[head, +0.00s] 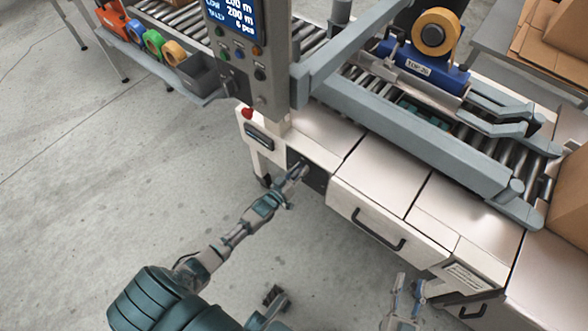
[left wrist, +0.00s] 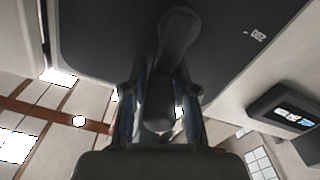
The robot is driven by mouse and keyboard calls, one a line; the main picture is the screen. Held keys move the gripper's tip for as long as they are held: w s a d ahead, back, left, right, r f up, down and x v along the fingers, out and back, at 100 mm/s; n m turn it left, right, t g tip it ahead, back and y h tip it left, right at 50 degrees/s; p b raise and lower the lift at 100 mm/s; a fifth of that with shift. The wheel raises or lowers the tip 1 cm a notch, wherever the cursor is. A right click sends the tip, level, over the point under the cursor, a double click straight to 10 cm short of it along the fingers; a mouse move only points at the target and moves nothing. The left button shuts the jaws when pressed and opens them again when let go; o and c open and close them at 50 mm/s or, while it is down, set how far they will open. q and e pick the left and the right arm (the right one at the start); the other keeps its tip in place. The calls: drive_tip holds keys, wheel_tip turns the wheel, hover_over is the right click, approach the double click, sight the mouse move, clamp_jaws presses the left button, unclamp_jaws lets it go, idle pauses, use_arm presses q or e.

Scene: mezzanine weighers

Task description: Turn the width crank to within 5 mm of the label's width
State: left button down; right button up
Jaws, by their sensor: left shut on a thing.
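My left gripper (head: 300,169) reaches the dark panel (head: 314,178) on the front of the white machine. In the left wrist view its two fingers (left wrist: 158,100) are closed around a dark crank handle (left wrist: 159,112). The crank's arm (left wrist: 178,32) runs from the handle up across the dark plate (left wrist: 105,35). A small white marking like 200 (left wrist: 258,34) is on that plate, turned over in this view. In the head view the crank is mostly hidden by the gripper. My right gripper (head: 407,292) is open and empty, low in front of the machine's drawers.
A control box (head: 258,45) with a partly cut-off display (head: 233,17) stands above the crank. A red button (head: 247,113) and a small dark readout (head: 259,137) are nearby. Drawer handles (head: 378,231) stick out to the right. The floor (head: 110,180) to the left is clear.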

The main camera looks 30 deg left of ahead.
sight(311, 171)
use_arm(q)
drive_tip(key=shift+s+d+f+m+p, duration=0.1)
drive_tip(key=shift+d+f+m+p, duration=0.1)
drive_tip(key=shift+d+m, duration=0.45)
drive_tip(key=shift+s+d+f+m+p, duration=0.1)
drive_tip(key=shift+d+f+m+p, duration=0.15)
drive_tip(key=shift+m, duration=0.75)
drive_tip(key=shift+s+d+f+m+p, duration=0.15)
drive_tip(key=shift+d+m, duration=0.3)
drive_tip(key=shift+m, duration=0.4)
use_arm(e)
drive_tip(key=shift+s+d+f+g+h, duration=0.1)
drive_tip(key=shift+d+f+g+h, duration=0.1)
drive_tip(key=shift+f+g, duration=0.65)
drive_tip(key=shift+s+d+f+g+h, duration=0.15)
drive_tip(key=shift+f+g, duration=0.4)
drive_tip(key=shift+f, duration=0.55)
use_arm(q)
drive_tip(key=shift+f, duration=0.15)
drive_tip(key=c, duration=1.1)
unclamp_jaws()
drive_tip(key=shift+o, duration=0.7)
drive_tip(key=shift+w+a, duration=0.1)
drive_tip(key=shift+w, duration=0.1)
drive_tip(key=shift+r, duration=0.25)
use_arm(e)
drive_tip(key=shift+w+f, duration=0.1)
drive_tip(key=shift+f, duration=0.05)
